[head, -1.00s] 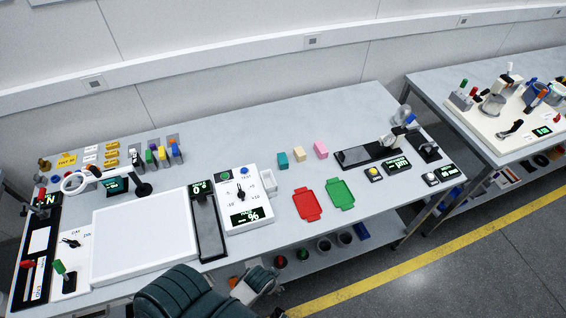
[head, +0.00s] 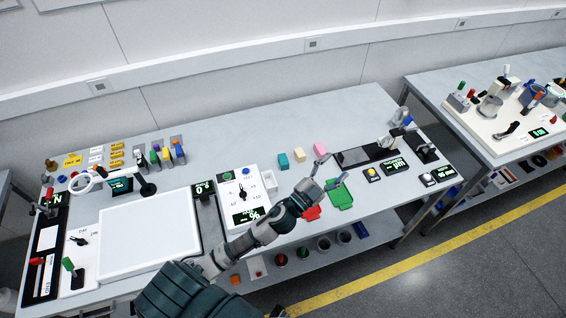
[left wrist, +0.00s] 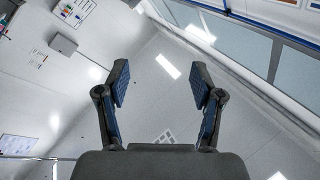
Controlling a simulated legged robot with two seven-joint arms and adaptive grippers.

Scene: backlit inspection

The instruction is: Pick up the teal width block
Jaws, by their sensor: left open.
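The teal width block (head: 283,161) stands on the bench top, left of a cream block (head: 299,155) and a pink block (head: 320,150). My left gripper (head: 328,171) is open and empty above the bench, to the right of the teal block and partly over the red and green trays. In the left wrist view, the two fingers of my left gripper (left wrist: 158,85) are spread apart, with only wall and ceiling behind them; no block shows there. My right gripper is not in view.
A red tray (head: 311,214), mostly hidden by my arm, and a green tray (head: 340,197) lie in front of the blocks. A white control box (head: 246,208) stands left of them, and a dark gauge plate (head: 353,157) right. Clear bench lies behind the blocks.

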